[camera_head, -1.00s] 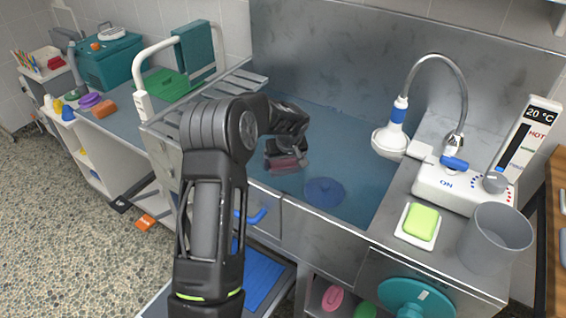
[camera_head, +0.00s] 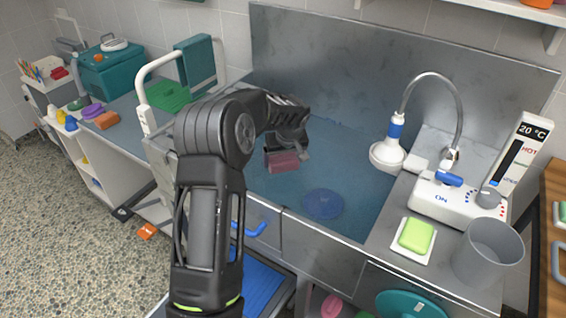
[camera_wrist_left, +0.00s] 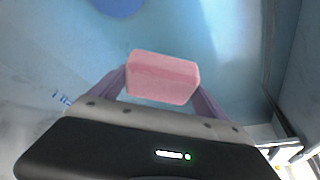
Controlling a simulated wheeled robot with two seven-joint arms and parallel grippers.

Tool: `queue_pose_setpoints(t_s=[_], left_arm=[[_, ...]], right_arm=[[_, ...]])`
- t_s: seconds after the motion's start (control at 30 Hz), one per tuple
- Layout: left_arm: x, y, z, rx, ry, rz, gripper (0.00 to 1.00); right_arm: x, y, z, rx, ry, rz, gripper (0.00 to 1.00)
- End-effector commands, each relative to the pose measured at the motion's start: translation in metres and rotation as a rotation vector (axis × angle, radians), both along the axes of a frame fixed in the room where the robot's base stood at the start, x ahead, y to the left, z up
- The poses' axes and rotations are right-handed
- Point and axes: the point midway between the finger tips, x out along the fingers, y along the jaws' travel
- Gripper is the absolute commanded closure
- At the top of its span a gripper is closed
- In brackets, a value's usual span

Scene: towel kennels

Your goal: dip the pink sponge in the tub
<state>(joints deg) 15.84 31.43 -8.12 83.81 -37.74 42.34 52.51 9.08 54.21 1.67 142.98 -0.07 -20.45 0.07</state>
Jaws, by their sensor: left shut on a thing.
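My left gripper (camera_head: 284,148) is shut on the pink sponge (camera_head: 284,162) and holds it over the tub, near its left part. In the left wrist view the pink sponge (camera_wrist_left: 162,78) sits between both fingers of the left gripper (camera_wrist_left: 160,84). The tub (camera_head: 360,240) is a grey metal basin with blue water (camera_head: 335,150) in it. The sponge looks clear of the water surface, though the gap is hard to judge. A round blue disc (camera_head: 323,204) lies in the tub, below and right of the sponge. My right gripper is out of view.
A green soap (camera_head: 416,236) on a white dish and a grey cup (camera_head: 488,252) stand on the right ledge. A white rail (camera_head: 147,95) rises at the tub's left.

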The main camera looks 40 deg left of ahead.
Motion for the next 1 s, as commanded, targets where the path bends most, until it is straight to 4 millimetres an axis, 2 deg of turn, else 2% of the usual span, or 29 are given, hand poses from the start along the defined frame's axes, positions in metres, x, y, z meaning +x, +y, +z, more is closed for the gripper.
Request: queue_pose_setpoints(t_s=[0.1,0.5,1.0], left_arm=[[0.001,0.0,0.016,0.0,-0.001,0.0,0.47],[0.0,0.0,0.057,0.0,-0.001,-0.001,0.47],[0.0,0.0,0.059,0.0,0.0,0.0,0.47]], right_arm=[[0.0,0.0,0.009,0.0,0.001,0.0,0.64],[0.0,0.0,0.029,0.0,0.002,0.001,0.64],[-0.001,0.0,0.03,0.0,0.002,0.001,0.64]])
